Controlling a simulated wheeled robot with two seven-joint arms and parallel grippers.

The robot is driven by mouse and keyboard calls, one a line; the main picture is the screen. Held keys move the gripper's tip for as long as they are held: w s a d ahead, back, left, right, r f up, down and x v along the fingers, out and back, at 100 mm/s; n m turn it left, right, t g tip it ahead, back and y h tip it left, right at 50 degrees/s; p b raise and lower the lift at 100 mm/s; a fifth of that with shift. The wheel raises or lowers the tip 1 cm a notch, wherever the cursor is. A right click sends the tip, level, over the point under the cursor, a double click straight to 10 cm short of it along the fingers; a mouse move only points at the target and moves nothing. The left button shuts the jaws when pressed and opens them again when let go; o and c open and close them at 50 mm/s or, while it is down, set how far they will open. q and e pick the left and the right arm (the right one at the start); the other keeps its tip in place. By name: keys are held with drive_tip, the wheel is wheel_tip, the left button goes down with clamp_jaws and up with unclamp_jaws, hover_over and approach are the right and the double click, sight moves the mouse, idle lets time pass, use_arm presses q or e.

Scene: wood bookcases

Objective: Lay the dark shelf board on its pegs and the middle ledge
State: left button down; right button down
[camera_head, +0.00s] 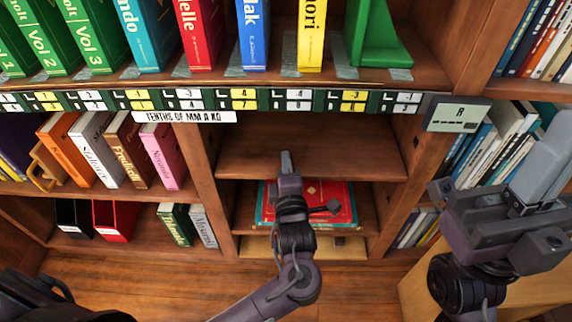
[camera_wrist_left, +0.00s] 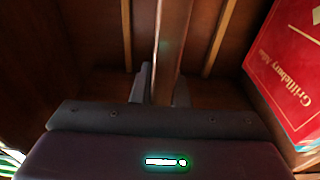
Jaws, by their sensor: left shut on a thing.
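The dark shelf board (camera_head: 345,152) lies about level across the middle bay, just under the label rail. My left gripper (camera_head: 287,160) is shut on the middle of its front edge, with one finger showing above it. In the left wrist view the board (camera_wrist_left: 172,40) appears edge-on between the fingers (camera_wrist_left: 157,88). The ends of the board come close to both bay sides; I cannot tell whether they touch. The pegs and middle ledge cannot be made out in the head view. My right gripper (camera_head: 500,205) is at the right, away from the board; its opening is unclear.
A red atlas (camera_head: 335,200) lies on the shelf below the board, and shows in the wrist view (camera_wrist_left: 290,75). The bay's side walls are close on both sides. Upright books (camera_head: 100,150) stand in the left bay. A display marked R (camera_head: 457,114) is at the right.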

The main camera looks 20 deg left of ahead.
use_arm(q)
drive_tip(key=shift+r, duration=0.15)
drive_tip(key=c, duration=1.4)
unclamp_jaws()
drive_tip(key=shift+o, duration=0.4)
drive_tip(key=shift+f, duration=0.3)
drive_tip(key=p+v, duration=0.1)
drive_tip(key=v, duration=0.6)
drive_tip(key=shift+s+r, duration=0.2)
drive_tip(key=shift+s, duration=0.2)
drive_tip(key=shift+d, duration=0.15)
